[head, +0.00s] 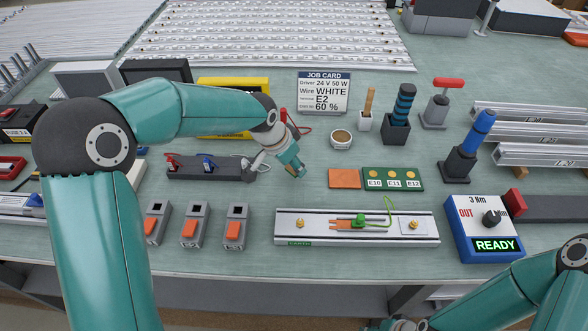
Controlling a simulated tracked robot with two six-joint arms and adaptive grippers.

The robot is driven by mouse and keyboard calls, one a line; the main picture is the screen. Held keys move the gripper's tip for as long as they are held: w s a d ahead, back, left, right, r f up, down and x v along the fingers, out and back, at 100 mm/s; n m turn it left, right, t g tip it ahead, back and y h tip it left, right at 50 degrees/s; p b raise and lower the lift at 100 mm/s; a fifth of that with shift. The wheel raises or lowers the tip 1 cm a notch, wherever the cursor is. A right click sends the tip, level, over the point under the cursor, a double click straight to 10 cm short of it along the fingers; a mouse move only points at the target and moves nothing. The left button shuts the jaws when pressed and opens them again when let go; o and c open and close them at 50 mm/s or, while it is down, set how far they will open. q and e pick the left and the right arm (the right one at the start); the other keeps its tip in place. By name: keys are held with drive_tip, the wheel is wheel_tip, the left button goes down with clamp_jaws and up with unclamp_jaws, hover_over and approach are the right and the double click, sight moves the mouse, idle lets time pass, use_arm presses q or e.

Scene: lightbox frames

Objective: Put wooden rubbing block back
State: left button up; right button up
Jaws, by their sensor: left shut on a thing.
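My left gripper (293,168) is over the bench, left of a flat orange-brown patch (345,178). It is shut on a small brown piece, which I take to be the wooden rubbing block (297,172); the fingers hide most of it. The gripper and the block are apart from the patch, and I cannot tell how high the block is above the bench. My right gripper (402,325) shows only in part at the bottom edge, and its jaws cannot be made out.
A green strip with E10, E11, E12 labels (393,179) adjoins the patch on the right. A small round cup (341,139) stands behind it. A silver rail with a green wire (320,229) lies in front. A dark holder with clips (210,172) is left of the gripper.

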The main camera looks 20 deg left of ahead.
use_arm(q)
drive_tip(key=shift+f, duration=1.2)
drive_tip(key=shift+f, duration=0.1)
drive_tip(key=o, duration=1)
drive_tip(key=v, duration=1.2)
drive_tip(key=shift+b, duration=0.3)
drive_tip(key=shift+s, duration=0.1)
